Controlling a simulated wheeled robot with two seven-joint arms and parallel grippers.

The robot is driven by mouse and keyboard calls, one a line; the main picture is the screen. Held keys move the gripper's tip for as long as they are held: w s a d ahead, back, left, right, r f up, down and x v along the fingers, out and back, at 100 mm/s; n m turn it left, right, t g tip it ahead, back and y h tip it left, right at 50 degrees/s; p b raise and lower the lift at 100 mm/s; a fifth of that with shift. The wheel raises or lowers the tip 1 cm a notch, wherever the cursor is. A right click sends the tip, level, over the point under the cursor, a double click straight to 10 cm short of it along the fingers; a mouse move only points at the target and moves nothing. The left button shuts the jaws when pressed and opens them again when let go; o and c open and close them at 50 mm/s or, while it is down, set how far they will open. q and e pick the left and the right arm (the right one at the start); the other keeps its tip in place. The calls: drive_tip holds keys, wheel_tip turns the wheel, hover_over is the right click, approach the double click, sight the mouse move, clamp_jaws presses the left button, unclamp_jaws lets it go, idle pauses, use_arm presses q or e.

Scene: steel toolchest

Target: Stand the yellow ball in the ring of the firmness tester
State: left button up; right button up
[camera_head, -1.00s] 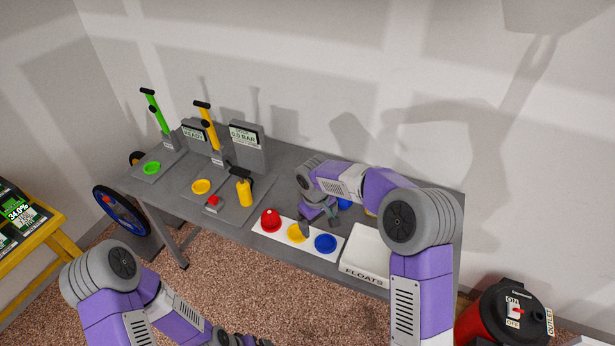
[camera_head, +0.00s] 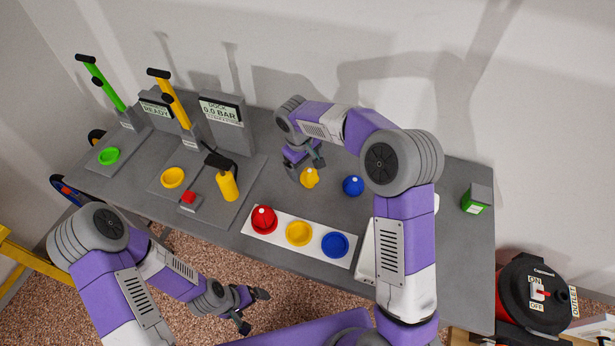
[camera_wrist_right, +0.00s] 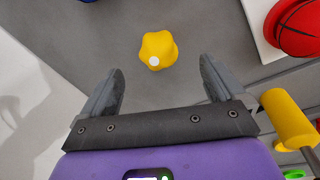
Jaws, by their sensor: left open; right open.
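The yellow ball (camera_head: 310,178) sits on the grey bench, left of a blue ball (camera_head: 353,186); it looks lumpy with a white spot. My right gripper (camera_head: 306,167) is open just over it. In the right wrist view the yellow ball (camera_wrist_right: 158,50) lies beyond and between the spread fingertips (camera_wrist_right: 158,75), untouched. At the bench's left stand a station with a green ring (camera_head: 109,156) and one with a yellow ring (camera_head: 173,177), with displays behind reading READY and 0.0 BAR; I cannot tell which is the firmness tester. My left gripper (camera_head: 253,311) is open and empty before the bench.
A white strip (camera_head: 270,237) holds a red ball (camera_head: 263,219), a yellow ring (camera_head: 299,233) and a blue ring (camera_head: 335,244). A yellow cylinder (camera_head: 228,186) and a red button (camera_head: 188,197) are by the yellow ring. A green box (camera_head: 475,200) stands far right.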

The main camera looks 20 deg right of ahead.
sight(308, 171)
drive_tip(key=shift+s+d+f, duration=0.1)
drive_tip(key=shift+s+f, duration=0.05)
drive_tip(key=shift+f, duration=0.7)
drive_tip(key=f, duration=0.1)
drive_tip(key=f+b, duration=0.1)
drive_tip(key=f, duration=0.1)
drive_tip(key=w+d+f, duration=0.1)
drive_tip(key=f, duration=0.1)
drive_tip(key=shift+f+b, duration=0.2)
drive_tip(key=shift+b, duration=0.2)
drive_tip(key=shift+r, duration=0.1)
drive_tip(key=c, duration=1.3)
